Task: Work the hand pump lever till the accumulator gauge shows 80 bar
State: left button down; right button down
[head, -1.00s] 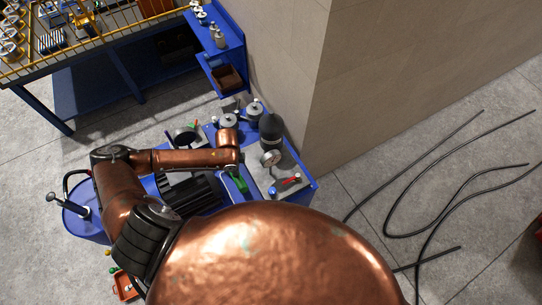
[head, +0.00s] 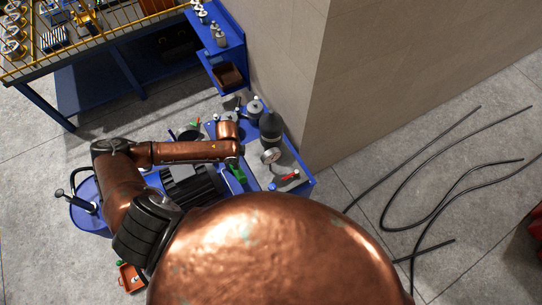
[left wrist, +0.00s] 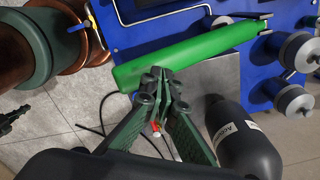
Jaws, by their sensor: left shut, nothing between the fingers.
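The green pump lever (left wrist: 190,50) lies across the upper part of the left wrist view, and a small part of it (head: 237,173) shows beside my left arm in the head view. My left gripper (left wrist: 158,76) is shut and empty, its tips at the lever's lower edge in the picture; I cannot tell whether they touch. The black accumulator (left wrist: 242,142) stands to their right and also shows in the head view (head: 270,125). The round pale gauge (head: 270,156) is beside it; its reading is too small to make out. My right gripper is not in view.
The blue power unit (head: 306,188) stands against the wall corner (head: 318,110). A red-handled valve (head: 291,176) is on its top. Black hoses (head: 430,215) lie on the floor at right. A blue workbench (head: 100,85) is at upper left. My copper body covers the lower middle.

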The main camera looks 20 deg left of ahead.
aim_at(238, 171)
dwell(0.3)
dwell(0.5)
pick_arm(q)
jog(key=shift+f+b, duration=1.2)
jog(key=shift+f, duration=1.55)
jog(key=shift+f+b, duration=1.65)
jog(key=shift+f, duration=1.95)
notch_tip(238, 171, up, 5)
jog(key=p, duration=0.5)
jog(key=shift+r+p, duration=0.15)
jog(key=shift+p, duration=0.2)
jog(key=shift+r, duration=3.75)
